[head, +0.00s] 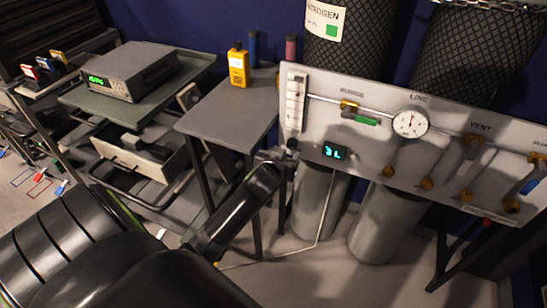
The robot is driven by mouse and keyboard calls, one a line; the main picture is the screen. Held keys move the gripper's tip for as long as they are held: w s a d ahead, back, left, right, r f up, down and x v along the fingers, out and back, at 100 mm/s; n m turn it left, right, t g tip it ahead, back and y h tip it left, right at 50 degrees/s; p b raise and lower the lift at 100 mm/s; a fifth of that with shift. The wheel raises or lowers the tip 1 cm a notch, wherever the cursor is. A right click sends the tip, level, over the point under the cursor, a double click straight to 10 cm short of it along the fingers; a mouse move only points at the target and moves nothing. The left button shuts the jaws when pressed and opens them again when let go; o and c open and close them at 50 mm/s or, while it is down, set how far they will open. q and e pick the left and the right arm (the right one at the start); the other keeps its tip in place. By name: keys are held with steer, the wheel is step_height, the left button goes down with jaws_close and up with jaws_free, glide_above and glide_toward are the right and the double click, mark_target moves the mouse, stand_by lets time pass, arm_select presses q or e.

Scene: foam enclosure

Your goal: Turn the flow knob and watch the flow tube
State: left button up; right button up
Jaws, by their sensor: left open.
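The flow tube (295,101) is a narrow upright white tube with scale marks at the left end of the grey gas panel (375,163). Its reading is too small to make out. My left gripper (286,151) is open at the panel's lower left corner, just below the flow tube. The flow knob is not clearly seen; the gripper covers the spot below the tube. I cannot tell whether the fingers touch anything. A small cyan digital display (335,152) glows to the right of the gripper. My right gripper is not in view.
The panel bears a round gauge (410,122), a green-handled valve (361,118) and several brass fittings. Gas cylinders stand behind it. A grey side table (228,112) with a yellow meter (238,66) is left of the panel. A cart with a bench instrument (130,68) stands farther left.

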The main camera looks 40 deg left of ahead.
arm_select(q)
steer(key=p+v, duration=0.1)
steer(key=v, duration=0.9)
steer(key=shift+s, duration=0.2)
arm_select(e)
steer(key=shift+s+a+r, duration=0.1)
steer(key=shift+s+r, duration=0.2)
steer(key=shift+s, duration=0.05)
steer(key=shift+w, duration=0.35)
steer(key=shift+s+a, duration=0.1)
